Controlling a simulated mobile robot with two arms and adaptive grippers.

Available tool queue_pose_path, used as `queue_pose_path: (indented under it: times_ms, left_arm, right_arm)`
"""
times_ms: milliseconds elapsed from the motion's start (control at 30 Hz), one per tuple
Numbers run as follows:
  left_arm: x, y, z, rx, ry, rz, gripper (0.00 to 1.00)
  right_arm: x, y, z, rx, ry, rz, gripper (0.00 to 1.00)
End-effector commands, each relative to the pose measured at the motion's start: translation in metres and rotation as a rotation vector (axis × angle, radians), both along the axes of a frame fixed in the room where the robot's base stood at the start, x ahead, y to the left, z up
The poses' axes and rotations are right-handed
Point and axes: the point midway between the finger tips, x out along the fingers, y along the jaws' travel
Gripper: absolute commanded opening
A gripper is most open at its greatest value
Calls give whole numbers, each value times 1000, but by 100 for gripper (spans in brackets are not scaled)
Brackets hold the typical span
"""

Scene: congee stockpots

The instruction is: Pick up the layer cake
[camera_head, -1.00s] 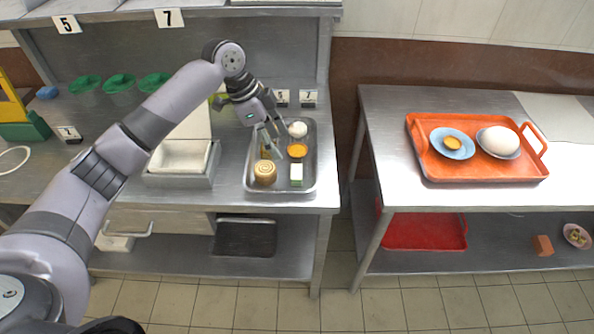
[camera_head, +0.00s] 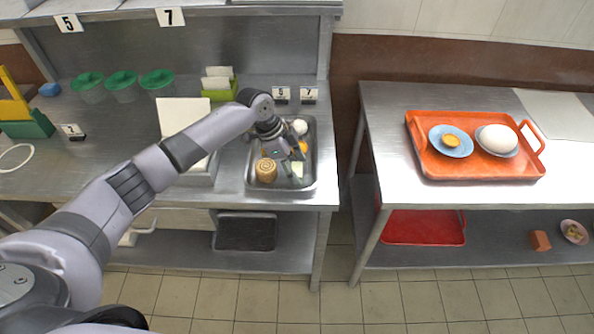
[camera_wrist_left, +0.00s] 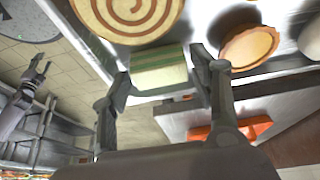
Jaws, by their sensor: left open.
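The layer cake (camera_head: 297,170) is a small block with green and white layers on the metal tray (camera_head: 313,180). My left gripper (camera_head: 292,165) is open and low over the tray, partly covering the cake in the head view. In the left wrist view the cake (camera_wrist_left: 158,68) lies just beyond and between the two open fingertips (camera_wrist_left: 163,78), with green and pale bands showing. Whether a finger touches it I cannot tell. A small arm-like shape with prongs (camera_wrist_left: 38,78) shows at the wrist view's left edge; it may be my right gripper, but is too small to read.
A round spiral-topped pastry (camera_head: 266,170) sits close left of the cake; it also shows in the wrist view (camera_wrist_left: 130,12). An orange tart (camera_wrist_left: 248,46) and a white bun (camera_head: 300,127) share the tray.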

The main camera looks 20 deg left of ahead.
Motion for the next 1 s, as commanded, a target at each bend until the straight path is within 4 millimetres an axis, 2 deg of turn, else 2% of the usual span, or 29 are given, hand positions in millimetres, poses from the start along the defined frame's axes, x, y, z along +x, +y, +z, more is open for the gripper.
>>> queue_pose_path:
  times_ms: [133,700,1000]
  left_arm:
    - [0,0,0,0,0,0,54]
    - [0,0,1,0,0,0,17]
    - [0,1,3,0,0,0,17]
  right_arm:
    - [0,0,0,0,0,0,40]
    - [0,0,0,0,0,0,40]
    - [0,0,-1,0,0,0,40]
